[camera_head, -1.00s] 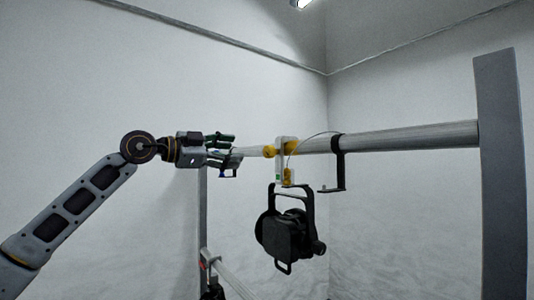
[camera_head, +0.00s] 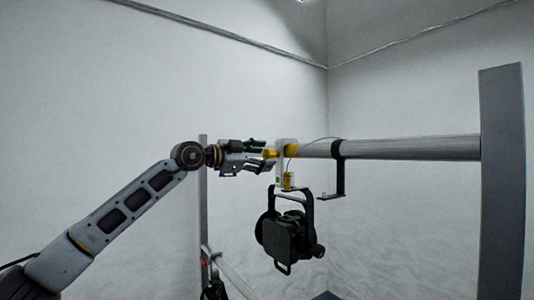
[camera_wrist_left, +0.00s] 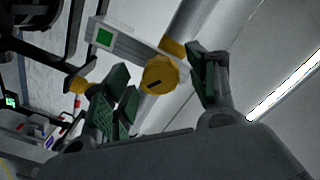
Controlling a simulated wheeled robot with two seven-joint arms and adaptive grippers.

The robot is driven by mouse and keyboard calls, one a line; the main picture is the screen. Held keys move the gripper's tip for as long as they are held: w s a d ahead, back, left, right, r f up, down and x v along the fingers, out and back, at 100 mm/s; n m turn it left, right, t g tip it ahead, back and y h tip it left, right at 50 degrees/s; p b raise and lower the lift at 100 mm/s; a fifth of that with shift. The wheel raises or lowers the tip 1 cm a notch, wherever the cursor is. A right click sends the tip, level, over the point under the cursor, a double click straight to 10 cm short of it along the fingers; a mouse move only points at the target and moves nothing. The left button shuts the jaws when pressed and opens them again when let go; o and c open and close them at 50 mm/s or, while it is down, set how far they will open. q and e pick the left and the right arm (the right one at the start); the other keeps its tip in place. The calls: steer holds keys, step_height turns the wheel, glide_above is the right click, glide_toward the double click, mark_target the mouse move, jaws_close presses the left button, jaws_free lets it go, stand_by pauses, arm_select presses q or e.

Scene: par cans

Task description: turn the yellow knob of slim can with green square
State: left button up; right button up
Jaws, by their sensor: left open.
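The slim can (camera_head: 288,232) is a black lamp hanging by its yoke from a clamp on a grey horizontal pipe. Its clamp bracket (camera_wrist_left: 128,42) carries a green square (camera_wrist_left: 105,37) in the left wrist view. The yellow knob (camera_wrist_left: 160,74) sits at the bracket's end, with a dark slot on its face. My left gripper (camera_head: 266,158) is open, just left of the knob in the head view. In the left wrist view the knob lies between its spread green-padded fingers (camera_wrist_left: 165,88); I cannot tell whether they touch it. My right gripper is not in view.
The grey pipe (camera_head: 410,148) runs right to an upright post (camera_head: 501,180). A black hook bracket (camera_head: 338,170) hangs from the pipe right of the lamp. A second yellow knob (camera_head: 288,181) sits lower on the clamp. A lower rail (camera_head: 232,276) runs below left.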

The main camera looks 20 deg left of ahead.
arm_select(q)
steer(key=shift+p+x, duration=0.35)
steer(key=shift+x, duration=0.7)
steer(key=c, duration=1)
